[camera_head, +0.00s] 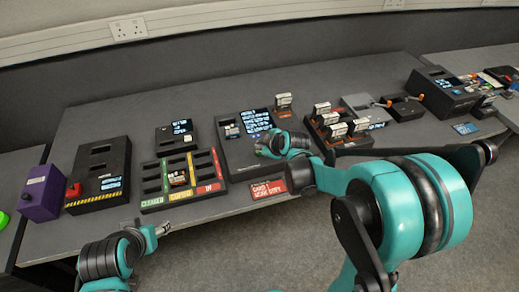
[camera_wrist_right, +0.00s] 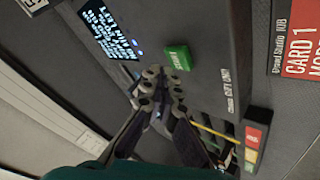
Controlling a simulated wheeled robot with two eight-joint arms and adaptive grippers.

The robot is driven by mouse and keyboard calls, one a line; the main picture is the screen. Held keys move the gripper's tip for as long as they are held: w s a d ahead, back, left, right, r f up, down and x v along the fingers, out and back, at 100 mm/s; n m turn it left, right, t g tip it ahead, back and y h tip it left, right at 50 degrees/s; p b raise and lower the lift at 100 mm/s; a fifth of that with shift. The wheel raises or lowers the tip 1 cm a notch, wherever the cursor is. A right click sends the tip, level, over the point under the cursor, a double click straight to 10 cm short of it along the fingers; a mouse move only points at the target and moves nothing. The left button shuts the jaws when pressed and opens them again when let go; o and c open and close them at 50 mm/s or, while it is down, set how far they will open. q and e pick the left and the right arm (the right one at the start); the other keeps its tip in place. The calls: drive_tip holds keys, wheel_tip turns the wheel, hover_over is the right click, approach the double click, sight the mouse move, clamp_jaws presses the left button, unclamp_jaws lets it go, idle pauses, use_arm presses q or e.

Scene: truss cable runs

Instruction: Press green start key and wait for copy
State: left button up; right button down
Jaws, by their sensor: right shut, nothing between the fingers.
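The green start key (camera_wrist_right: 178,57) sits on the dark copy device (camera_wrist_right: 205,30) in the right wrist view. The device also shows in the head view (camera_head: 236,160), with a lit text screen (camera_head: 257,121); the key is hidden there behind my right gripper (camera_head: 268,146). My right gripper is shut and empty in the wrist view (camera_wrist_right: 153,88). Its fingertips are close beside the key; I cannot tell whether they touch the device. The screen's text (camera_wrist_right: 110,30) is too small to read. My left gripper (camera_head: 161,230) is by the table's front edge, its jaws unclear.
A red card label (camera_head: 268,188) lies in front of the device. A three-colour sorting tray (camera_head: 182,180) stands to its left, and a rack with several cards (camera_head: 330,128) to its right.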

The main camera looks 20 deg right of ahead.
wheel_tip(320, 180, up, 5)
drive_tip(key=p, duration=0.4)
idle(0.3)
idle(0.5)
drive_tip(key=shift+s+r, duration=0.2)
drive_tip(key=shift+s, duration=0.15)
drive_tip(key=s+r+m+g+h, duration=0.2)
drive_tip(key=s+m, duration=0.9)
drive_tip(key=s, duration=1.3)
drive_tip(key=shift+s+r+m, duration=0.2)
drive_tip(key=shift+r+m, duration=0.2)
drive_tip(key=shift+r, duration=0.45)
